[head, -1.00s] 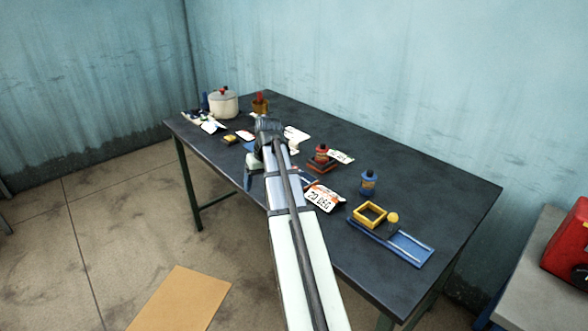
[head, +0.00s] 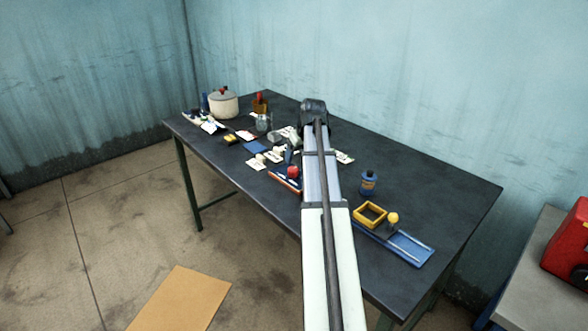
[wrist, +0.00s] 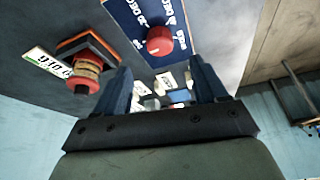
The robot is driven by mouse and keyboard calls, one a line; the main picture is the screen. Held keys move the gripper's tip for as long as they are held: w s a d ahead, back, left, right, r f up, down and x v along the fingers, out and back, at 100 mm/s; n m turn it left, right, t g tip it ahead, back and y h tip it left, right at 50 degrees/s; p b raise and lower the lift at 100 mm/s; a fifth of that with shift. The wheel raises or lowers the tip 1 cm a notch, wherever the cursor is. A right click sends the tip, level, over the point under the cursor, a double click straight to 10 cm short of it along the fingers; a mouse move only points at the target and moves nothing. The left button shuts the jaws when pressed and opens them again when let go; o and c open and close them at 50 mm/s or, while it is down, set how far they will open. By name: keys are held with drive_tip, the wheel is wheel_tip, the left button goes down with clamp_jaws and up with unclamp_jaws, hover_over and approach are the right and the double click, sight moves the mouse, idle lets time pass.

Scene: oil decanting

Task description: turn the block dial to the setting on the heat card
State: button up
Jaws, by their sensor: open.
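The block dial appears to be the red knob (wrist: 160,40) on a dark blue plate (wrist: 128,22) with white lettering in the wrist view. It also shows in the head view as a red knob (head: 293,172) just left of my arm. My gripper (wrist: 161,66) is open and empty, with its two blue fingers apart and the knob in line with the gap beyond them. I cannot tell whether they touch it. My arm hides most of the gripper in the head view. I cannot tell which card is the heat card; a lettered white card (wrist: 48,64) shows in the wrist view.
A red-capped bottle (wrist: 86,75) stands by a black-and-orange block (wrist: 88,48). A blue bottle (head: 368,182), yellow frame (head: 370,213) and blue tray (head: 412,247) are to the right. A white pot (head: 223,104) stands far left. The dark table (head: 440,185) is clear at right.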

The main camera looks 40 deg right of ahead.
sight(293, 169)
drive_tip(key=x, duration=0.8)
drive_tip(key=shift+w+f, duration=0.1)
drive_tip(key=shift+f, duration=0.25)
drive_tip(key=c, duration=1.1)
drive_tip(key=shift+o, duration=0.2)
